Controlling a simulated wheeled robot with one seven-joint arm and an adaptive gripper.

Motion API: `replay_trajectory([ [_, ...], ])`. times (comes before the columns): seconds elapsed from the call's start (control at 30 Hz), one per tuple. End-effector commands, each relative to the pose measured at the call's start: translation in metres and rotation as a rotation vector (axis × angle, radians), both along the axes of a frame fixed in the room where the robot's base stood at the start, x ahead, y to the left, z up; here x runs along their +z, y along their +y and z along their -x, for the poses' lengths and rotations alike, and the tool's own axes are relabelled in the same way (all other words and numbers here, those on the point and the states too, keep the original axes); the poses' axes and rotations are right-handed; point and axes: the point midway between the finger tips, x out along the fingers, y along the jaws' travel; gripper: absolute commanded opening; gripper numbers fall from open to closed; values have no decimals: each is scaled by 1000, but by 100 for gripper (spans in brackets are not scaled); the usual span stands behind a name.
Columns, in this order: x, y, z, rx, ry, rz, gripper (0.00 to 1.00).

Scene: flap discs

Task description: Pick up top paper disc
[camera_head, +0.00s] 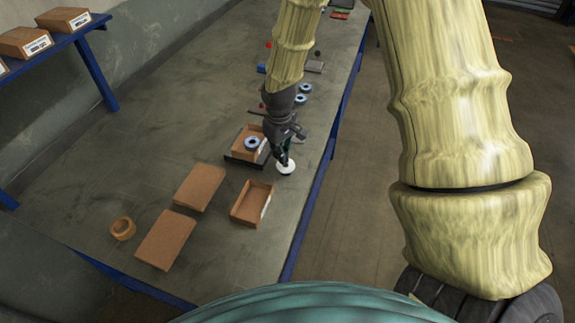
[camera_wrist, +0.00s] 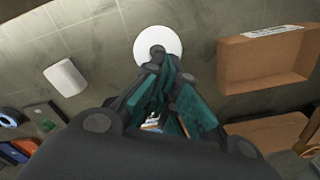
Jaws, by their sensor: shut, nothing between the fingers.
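A white paper disc (camera_head: 285,167) lies on the grey table near its right edge. It also shows in the wrist view (camera_wrist: 158,36), just beyond my fingertips. Whether it is one disc or a stack, I cannot tell. My gripper (camera_head: 286,158) is shut with nothing between its fingers. Its tips overlap the near edge of the white disc in the wrist view (camera_wrist: 160,56); I cannot tell whether they touch it. Blue-ringed flap discs show nearby: one in a cardboard box (camera_head: 252,143) and others (camera_head: 301,98) farther along the table.
An open, empty cardboard box (camera_head: 252,203) stands just in front of the white disc. Two flat cardboard pieces (camera_head: 183,212) and a tape roll (camera_head: 123,228) lie to the left. A dark tray (camera_head: 234,160) is under the box with the disc.

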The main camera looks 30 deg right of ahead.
Motion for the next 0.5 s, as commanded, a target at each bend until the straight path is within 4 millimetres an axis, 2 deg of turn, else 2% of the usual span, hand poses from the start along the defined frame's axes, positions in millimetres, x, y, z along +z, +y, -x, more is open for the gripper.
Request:
replay_trajectory([
  [0.5, -6, 0, 0, 0, 0, 0, 0],
])
